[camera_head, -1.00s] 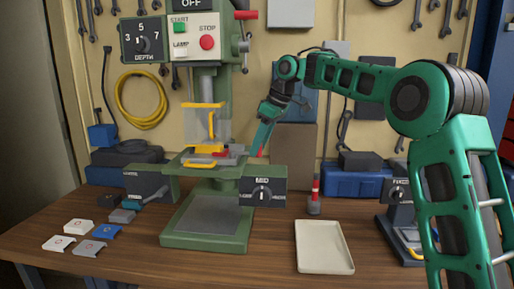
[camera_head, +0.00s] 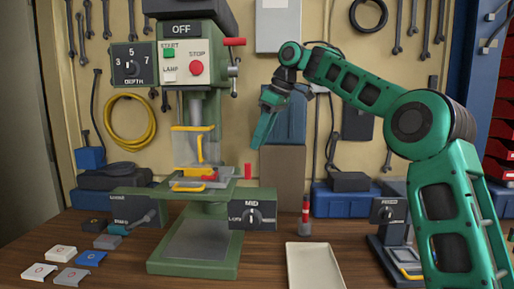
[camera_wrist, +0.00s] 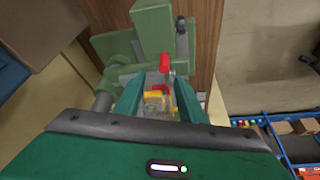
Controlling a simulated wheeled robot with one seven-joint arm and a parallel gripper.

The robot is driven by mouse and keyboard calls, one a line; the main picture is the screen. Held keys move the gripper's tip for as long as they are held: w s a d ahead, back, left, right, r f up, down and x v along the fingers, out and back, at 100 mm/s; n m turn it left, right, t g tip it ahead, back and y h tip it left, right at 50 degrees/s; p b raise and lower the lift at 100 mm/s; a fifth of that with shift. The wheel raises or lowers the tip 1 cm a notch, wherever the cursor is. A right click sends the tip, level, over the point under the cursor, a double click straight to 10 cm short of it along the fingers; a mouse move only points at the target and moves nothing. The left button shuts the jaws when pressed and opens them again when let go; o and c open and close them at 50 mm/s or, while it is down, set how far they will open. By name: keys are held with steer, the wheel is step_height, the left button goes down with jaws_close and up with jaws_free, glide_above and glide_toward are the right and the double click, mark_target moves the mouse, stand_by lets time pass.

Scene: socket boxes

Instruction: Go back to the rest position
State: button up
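My gripper (camera_head: 259,146) hangs in the air to the right of the green drill press (camera_head: 206,215) in the head view. It points down and is clear of the machine. In the wrist view its two green fingers (camera_wrist: 158,88) stand apart with nothing held between them. Through the gap I see the press far below, with a red handle (camera_wrist: 164,64) and yellow parts. In the head view the press sign reads OFF. Its clear guard (camera_head: 194,147) with a yellow handle hangs above the work table, where a yellow and red fixture (camera_head: 197,178) sits.
Several small covers (camera_head: 62,252) lie at the left of the wooden bench. A cream tray (camera_head: 314,267), a red-topped grey piece (camera_head: 305,216) and another device (camera_head: 390,235) stand to the right. Tools hang on the wall behind.

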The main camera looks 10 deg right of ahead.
steer(key=s+d+f+m+h, duration=0.1)
steer(key=s+d+f+m, duration=0.35)
steer(key=s+d, duration=0.3)
steer(key=s+d+f+m+g+h, duration=0.15)
steer(key=s+d+f+m, duration=0.25)
steer(key=s+d+f, duration=0.4)
steer(key=s+d+f+m+h, duration=0.1)
steer(key=s+d+f+m, duration=0.25)
steer(key=s+d, duration=0.45)
steer(key=s+d+f+m, duration=0.2)
steer(key=s+f, duration=0.4)
steer(key=s, duration=0.6)
steer(key=s+d+f+m, duration=0.3)
steer(key=s+f, duration=0.4)
steer(key=s, duration=0.5)
steer(key=shift+s+f+m+g, duration=0.2)
steer(key=shift+s+m+g, duration=0.25)
steer(key=shift+m, duration=0.25)
steer(key=shift+w, duration=0.1)
